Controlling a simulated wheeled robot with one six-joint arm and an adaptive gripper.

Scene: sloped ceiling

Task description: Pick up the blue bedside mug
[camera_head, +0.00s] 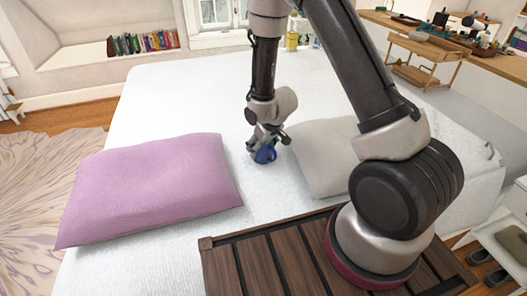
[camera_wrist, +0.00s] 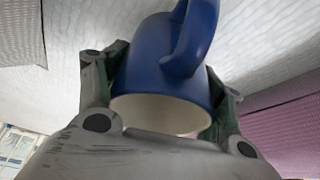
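The blue mug (camera_head: 264,154) is at the white bed (camera_head: 165,92), between the purple pillow and the white pillow. My gripper (camera_head: 267,142) is over it from above. In the wrist view the mug (camera_wrist: 155,62) fills the space between my two fingers (camera_wrist: 165,95), with a green-edged pad against each side. The gripper looks shut on the mug's body. The mug's pale open rim faces my palm and its handle points up in the picture. The head view does not show clearly whether the mug's base touches the bed.
A purple pillow (camera_head: 150,188) lies to the left and a white pillow (camera_head: 325,155) to the right. A brown slatted surface (camera_head: 235,262) is in front. Books (camera_head: 143,42) stand on a far ledge. The bed's far left is clear.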

